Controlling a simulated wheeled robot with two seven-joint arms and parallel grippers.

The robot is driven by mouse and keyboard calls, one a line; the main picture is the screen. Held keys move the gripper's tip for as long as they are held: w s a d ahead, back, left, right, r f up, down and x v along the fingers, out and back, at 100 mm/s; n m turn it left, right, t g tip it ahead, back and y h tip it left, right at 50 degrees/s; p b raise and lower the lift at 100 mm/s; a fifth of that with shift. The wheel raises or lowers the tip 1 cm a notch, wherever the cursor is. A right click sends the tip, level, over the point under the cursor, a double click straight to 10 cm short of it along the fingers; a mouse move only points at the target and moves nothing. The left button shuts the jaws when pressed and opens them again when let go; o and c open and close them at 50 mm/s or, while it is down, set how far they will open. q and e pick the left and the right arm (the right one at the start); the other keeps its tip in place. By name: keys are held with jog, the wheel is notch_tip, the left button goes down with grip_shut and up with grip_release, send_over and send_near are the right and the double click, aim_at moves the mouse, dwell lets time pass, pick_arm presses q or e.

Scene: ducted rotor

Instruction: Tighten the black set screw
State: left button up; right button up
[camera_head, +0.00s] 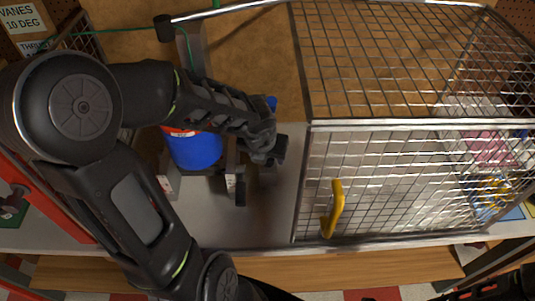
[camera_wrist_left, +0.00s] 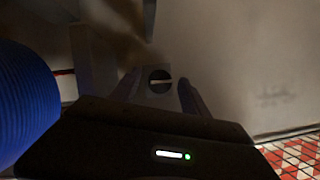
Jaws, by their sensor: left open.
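The black set screw (camera_wrist_left: 160,80) shows in the left wrist view as a dark round head with a light, nearly level slot, set in a pale grey block. My left gripper (camera_wrist_left: 158,92) is open, with one finger on each side of the screw head in that view. I cannot tell whether the fingers touch it. In the head view my left gripper (camera_head: 268,150) is just right of the blue cylinder (camera_head: 195,150), and the screw is hidden there. A dark shape at the lower right corner of the head view may be part of my right arm, with its jaws unclear.
A wire mesh cage (camera_head: 310,180) with a yellow handle (camera_head: 334,208) stands close to the right of my left gripper. A red frame (camera_head: 45,195) is at the left. A grey bench surface (camera_head: 265,220) is bare in front of the cylinder.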

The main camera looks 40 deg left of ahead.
pick_arm(q)
jog(key=shift+f, duration=0.1)
jog(key=shift+c, duration=0.3)
grip_shut()
